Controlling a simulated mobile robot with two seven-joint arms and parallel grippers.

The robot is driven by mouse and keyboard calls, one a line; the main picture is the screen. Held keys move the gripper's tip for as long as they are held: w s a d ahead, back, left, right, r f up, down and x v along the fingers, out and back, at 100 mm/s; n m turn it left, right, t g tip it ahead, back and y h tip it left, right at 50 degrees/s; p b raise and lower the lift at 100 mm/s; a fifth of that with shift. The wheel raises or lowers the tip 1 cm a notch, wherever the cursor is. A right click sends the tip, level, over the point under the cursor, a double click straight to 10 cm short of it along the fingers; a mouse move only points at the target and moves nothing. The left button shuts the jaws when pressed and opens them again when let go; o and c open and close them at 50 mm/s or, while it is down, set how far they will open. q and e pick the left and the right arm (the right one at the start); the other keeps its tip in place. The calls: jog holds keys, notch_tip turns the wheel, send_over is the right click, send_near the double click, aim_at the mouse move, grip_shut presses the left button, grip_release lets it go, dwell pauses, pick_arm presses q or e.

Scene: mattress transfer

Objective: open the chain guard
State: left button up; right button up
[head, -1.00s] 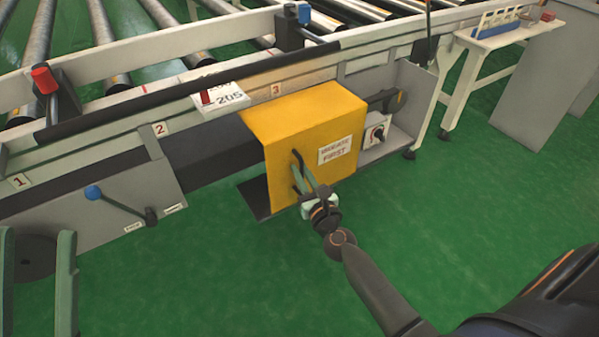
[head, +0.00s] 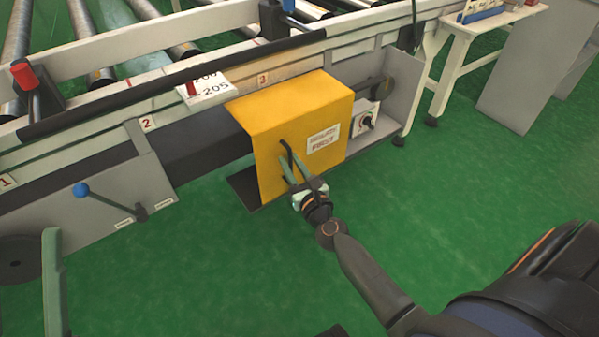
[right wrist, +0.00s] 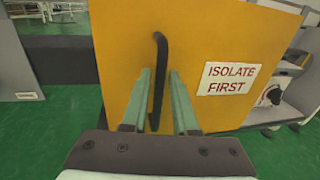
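The yellow chain guard (head: 302,100) is a box-shaped cover on the conveyor's side, with a black bar handle (head: 287,158) on its front and an "ISOLATE FIRST" label (head: 323,139). It looks closed. My right gripper (head: 285,170) is at the handle. In the right wrist view the handle (right wrist: 158,75) stands upright between the two green fingers of the right gripper (right wrist: 162,85), with gaps on both sides, so it is open. One finger of my left gripper (head: 52,270) shows at the lower left, with nothing beside it; the other is out of view.
A switch box (head: 364,119) with a rotary knob sits right of the guard. A blue-knobbed lever (head: 81,190) is on the grey panel at left. A white card (head: 207,91) lies on the rail above. The green floor (head: 440,215) in front is clear.

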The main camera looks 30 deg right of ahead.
jog(key=s+a, duration=0.1)
jog(key=s, duration=1.1)
jog(key=shift+a+b, duration=0.2)
jog(key=shift+b, duration=0.15)
jog(key=shift+r, duration=0.1)
